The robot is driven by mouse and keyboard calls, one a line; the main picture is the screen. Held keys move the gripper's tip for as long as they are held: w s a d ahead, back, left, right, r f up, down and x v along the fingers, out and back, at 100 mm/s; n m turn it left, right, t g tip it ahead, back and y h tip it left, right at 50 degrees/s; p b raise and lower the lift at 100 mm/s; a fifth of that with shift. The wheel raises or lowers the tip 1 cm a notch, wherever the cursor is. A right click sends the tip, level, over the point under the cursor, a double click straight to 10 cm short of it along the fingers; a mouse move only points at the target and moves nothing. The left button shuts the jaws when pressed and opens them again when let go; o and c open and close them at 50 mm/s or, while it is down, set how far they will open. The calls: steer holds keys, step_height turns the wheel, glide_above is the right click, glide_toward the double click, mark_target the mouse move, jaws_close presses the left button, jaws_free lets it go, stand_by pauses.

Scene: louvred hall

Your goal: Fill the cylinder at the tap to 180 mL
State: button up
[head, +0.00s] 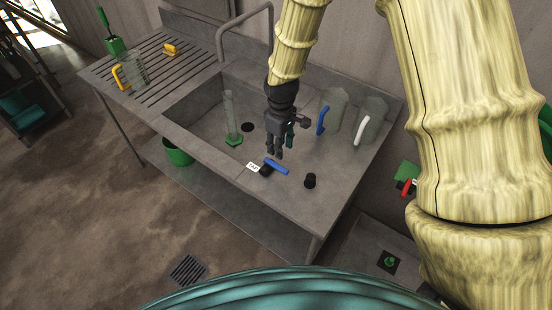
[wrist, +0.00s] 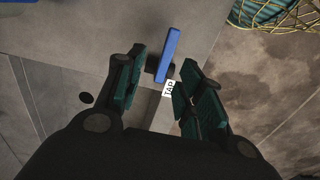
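The clear measuring cylinder (head: 229,104) with a green base stands upright in the grey sink basin (head: 200,122), left of my gripper. Its water level is too small to read. The blue tap lever (head: 277,167) sits on the sink's front ledge by a white TAP label (head: 253,167). The lever (wrist: 169,52) and label (wrist: 168,89) also show in the wrist view. My gripper (head: 274,153) is above the lever, fingers apart and empty. In the wrist view my gripper (wrist: 157,72) has the lever between and beyond its fingertips. The grey spout (head: 240,17) arches behind my arm.
Jugs with blue (head: 337,108) and white (head: 371,120) handles stand right of the basin. A yellow-handled jug (head: 132,68) and yellow object (head: 170,49) are on the left drainboard. A black knob (head: 310,181) is right of the lever. A green bucket (head: 178,153) sits below.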

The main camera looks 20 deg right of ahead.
steer(key=b, duration=0.3)
glide_above(281, 168)
steer(key=s, duration=0.2)
steer(key=shift+f, duration=1.25)
steer(key=w+f, duration=0.1)
steer(key=f, duration=0.1)
steer(key=w+f+b, duration=0.2)
steer(key=f, duration=0.1)
steer(key=shift+w+f, duration=0.15)
steer(key=shift+f, duration=0.15)
steer(key=shift+f+b, duration=0.3)
steer(key=shift+b, duration=0.2)
steer(key=shift+s+r, duration=0.25)
steer(key=shift+s, duration=0.05)
steer(key=shift+s+r, duration=0.3)
steer(key=shift+s, duration=0.45)
steer(key=shift+f, duration=0.2)
steer(key=shift+w+f, duration=0.65)
steer(key=shift+w, duration=0.1)
steer(key=shift+s+r, duration=0.3)
steer(key=shift+s, duration=0.1)
steer(key=c, duration=0.8)
jaws_close()
